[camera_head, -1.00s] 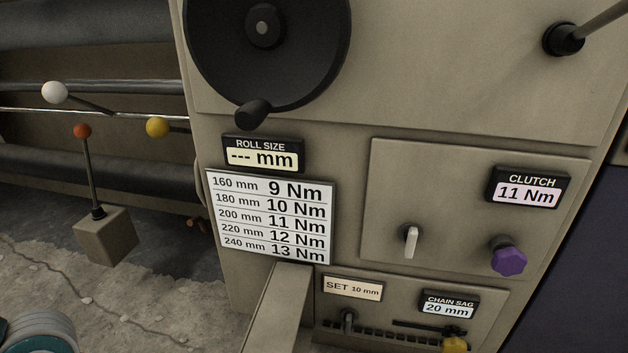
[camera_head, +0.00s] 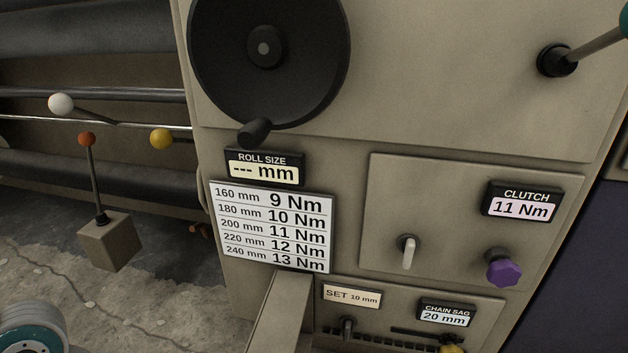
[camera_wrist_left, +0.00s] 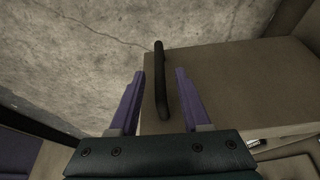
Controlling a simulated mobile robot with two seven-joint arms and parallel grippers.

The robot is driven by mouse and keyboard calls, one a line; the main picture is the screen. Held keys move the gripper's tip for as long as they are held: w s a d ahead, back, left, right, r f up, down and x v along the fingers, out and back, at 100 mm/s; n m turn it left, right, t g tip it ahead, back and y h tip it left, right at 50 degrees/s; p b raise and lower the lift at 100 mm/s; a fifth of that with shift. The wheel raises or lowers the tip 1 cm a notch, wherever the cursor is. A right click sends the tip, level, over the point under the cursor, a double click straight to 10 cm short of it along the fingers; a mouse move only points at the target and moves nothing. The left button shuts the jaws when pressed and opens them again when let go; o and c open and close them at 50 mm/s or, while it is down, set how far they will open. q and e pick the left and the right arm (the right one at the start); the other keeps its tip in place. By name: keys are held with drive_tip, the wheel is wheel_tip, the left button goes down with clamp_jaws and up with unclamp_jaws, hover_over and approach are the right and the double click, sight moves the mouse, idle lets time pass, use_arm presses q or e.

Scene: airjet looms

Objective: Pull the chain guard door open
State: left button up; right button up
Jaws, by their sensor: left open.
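The chain guard door (camera_head: 277,312) appears as a beige slab standing out from the lower front of the machine, left of the chain compartment. The compartment behind it shows a row of dark chain links (camera_head: 372,339). In the left wrist view the door's beige face (camera_wrist_left: 230,85) carries a black bar handle (camera_wrist_left: 160,85). My left gripper (camera_wrist_left: 159,73), with purple fingers, is open around the handle. The handle lies between the fingers, with a visible gap on each side. My left gripper does not show in the head view. My right gripper is in neither view.
Above the compartment are a panel with a purple knob (camera_head: 503,268) and a pale lever (camera_head: 408,252), a torque chart (camera_head: 272,228) and a black handwheel (camera_head: 265,50). Cracked concrete floor (camera_head: 150,305) lies open left of the door.

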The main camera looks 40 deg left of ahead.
use_arm(q)
drive_tip(key=p+v, duration=0.3)
drive_tip(key=v, duration=0.4)
drive_tip(key=shift+r+p, duration=0.15)
drive_tip(key=shift+p, duration=0.15)
drive_tip(key=w+d+r+n+p, duration=0.1)
drive_tip(key=d+r+p, duration=0.3)
drive_tip(key=r+p, duration=0.8)
drive_tip(key=d+r+n+p, duration=0.1)
drive_tip(key=d+r+p, duration=0.4)
drive_tip(key=r+p, duration=0.8)
drive_tip(key=w+d+r+n+p, duration=0.1)
drive_tip(key=d+r+p, duration=0.3)
drive_tip(key=r+p, duration=0.8)
drive_tip(key=a+r+n+y+p, duration=0.1)
drive_tip(key=r+n+p, duration=0.2)
drive_tip(key=r+p, duration=1.7)
drive_tip(key=w+a+r+n+t+y+p, duration=0.1)
drive_tip(key=a+r+n+p, duration=0.1)
drive_tip(key=r+p, duration=1.8)
drive_tip(key=a+r+n+t+y+p, duration=0.1)
drive_tip(key=a+r+n+y+p, duration=0.1)
drive_tip(key=r+p, duration=1.7)
wheel_tip(320, 180, up, 15)
drive_tip(key=shift+w+f+n+p, duration=0.25)
drive_tip(key=shift+n+p, duration=0.15)
drive_tip(key=shift+n, duration=0.5)
